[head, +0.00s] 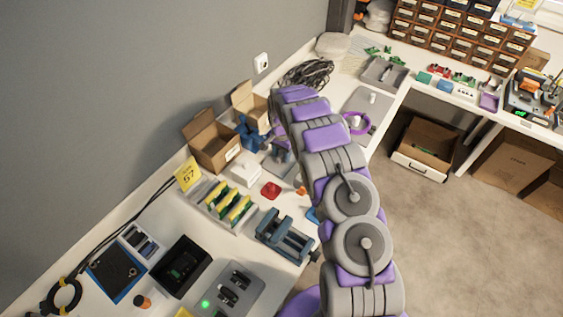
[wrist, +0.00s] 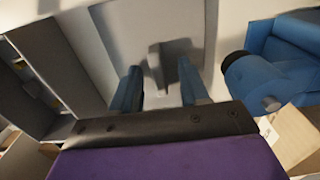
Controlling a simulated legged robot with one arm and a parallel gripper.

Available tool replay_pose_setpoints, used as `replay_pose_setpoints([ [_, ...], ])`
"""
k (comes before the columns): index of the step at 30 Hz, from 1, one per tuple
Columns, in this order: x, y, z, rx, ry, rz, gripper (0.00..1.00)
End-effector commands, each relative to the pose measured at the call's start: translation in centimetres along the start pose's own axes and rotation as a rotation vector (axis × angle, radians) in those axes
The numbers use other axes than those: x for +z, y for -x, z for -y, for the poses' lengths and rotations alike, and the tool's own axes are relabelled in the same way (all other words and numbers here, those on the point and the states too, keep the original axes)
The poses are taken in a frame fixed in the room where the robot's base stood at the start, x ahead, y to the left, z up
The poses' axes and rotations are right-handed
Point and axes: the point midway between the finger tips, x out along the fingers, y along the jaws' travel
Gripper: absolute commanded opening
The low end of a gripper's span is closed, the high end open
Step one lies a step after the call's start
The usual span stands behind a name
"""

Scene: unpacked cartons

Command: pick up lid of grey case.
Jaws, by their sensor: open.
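In the wrist view a light grey lid (wrist: 122,30) lies ahead of my gripper, with an upright grey handle (wrist: 165,62) standing on it. My gripper (wrist: 158,75) is open, its two blue fingers on either side of the handle. I see no clear grip on it, and contact cannot be told. In the head view my arm reaches over the bench and hides much of the gripper area. I cannot tell for sure which item there is this lid.
A grey compartment case (wrist: 50,65) stands left of the fingers and a blue device (wrist: 285,65) close on the right. A cardboard box (wrist: 292,135) is at lower right. In the head view, open cartons (head: 212,148) stand by the wall, and a blue-grey vise (head: 285,238) stands near the bench edge.

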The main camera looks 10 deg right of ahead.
Motion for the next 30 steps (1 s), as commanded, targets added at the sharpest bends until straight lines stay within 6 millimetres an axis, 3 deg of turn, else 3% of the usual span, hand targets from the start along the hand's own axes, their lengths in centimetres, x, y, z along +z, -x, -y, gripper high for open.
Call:
replay_pose_setpoints([
  [8, 0.01, -0.34, -0.01, 0.000, 0.000, 0.000, 0.43],
  [21, 0.02, -0.36, -0.02, 0.001, 0.000, 0.001, 0.01],
  [30, 0.02, -0.37, -0.03, 0.001, 0.000, 0.001, 0.00],
])
